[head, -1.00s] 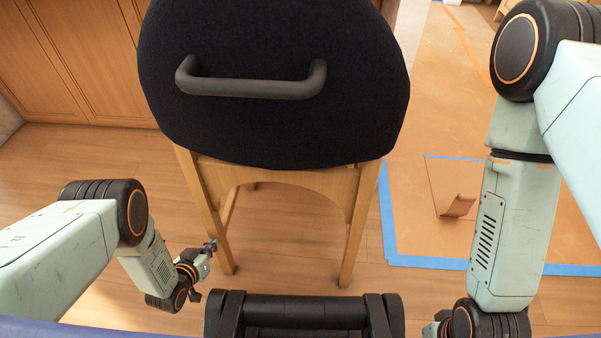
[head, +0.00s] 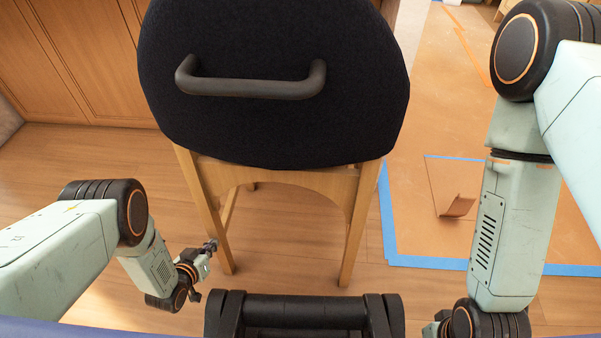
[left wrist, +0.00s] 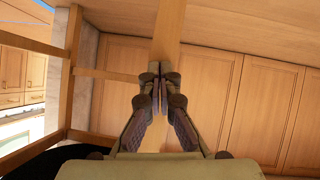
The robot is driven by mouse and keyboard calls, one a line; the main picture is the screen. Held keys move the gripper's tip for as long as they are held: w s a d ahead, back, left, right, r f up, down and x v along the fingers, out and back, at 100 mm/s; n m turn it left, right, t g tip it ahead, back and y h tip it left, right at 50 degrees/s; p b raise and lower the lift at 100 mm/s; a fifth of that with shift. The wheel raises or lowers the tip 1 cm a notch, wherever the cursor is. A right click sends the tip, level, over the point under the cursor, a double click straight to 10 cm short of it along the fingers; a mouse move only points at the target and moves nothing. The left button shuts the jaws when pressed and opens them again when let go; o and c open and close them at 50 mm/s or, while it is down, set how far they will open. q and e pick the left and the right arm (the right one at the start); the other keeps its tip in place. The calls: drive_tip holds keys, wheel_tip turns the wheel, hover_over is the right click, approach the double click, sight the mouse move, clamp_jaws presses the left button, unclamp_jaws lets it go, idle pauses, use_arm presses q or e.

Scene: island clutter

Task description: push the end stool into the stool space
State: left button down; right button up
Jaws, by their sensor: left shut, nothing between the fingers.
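The end stool (head: 270,130) stands upright in front of me in the head view. It has a black padded back with a dark bar handle (head: 250,88) and pale wooden legs. My left gripper (head: 212,246) is shut and empty, low beside the stool's near left leg (head: 207,215). In the left wrist view the shut fingertips (left wrist: 158,75) point at a wooden stool leg (left wrist: 172,25); I cannot tell whether they touch it. My right arm is at the right, its gripper out of frame. The stool space cannot be made out; the stool back hides what lies beyond.
Wooden cabinets (head: 75,60) stand at the upper left. Orange-brown floor covering (head: 425,205) edged with blue tape (head: 440,263) lies right of the stool, with a curled flap (head: 458,206). Bare wood floor (head: 285,235) shows between the stool legs.

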sight(214, 235)
use_arm(q)
drive_tip(key=shift+w+r, duration=0.1)
drive_tip(key=shift+w, duration=0.1)
drive_tip(key=shift+w+d+r, duration=0.1)
drive_tip(key=shift+w+d, duration=0.1)
drive_tip(key=shift+w, duration=0.8)
drive_tip(key=shift+w+d+r, duration=0.1)
drive_tip(key=shift+w+d, duration=0.1)
drive_tip(key=shift+w, duration=0.75)
drive_tip(key=w, duration=0.7)
drive_tip(key=shift+w+d, duration=0.25)
drive_tip(key=shift+d, duration=0.05)
drive_tip(key=shift+s, duration=0.1)
drive_tip(key=shift+s+a+f+p, duration=0.15)
drive_tip(key=shift+s+p, duration=0.3)
drive_tip(key=shift+s, duration=0.45)
drive_tip(key=shift+s+a+p, duration=0.15)
drive_tip(key=shift+s+p, duration=0.3)
drive_tip(key=shift+s, duration=0.45)
drive_tip(key=shift+s+a+f+p, duration=0.15)
drive_tip(key=shift+s+p, duration=0.3)
drive_tip(key=shift+s, duration=0.45)
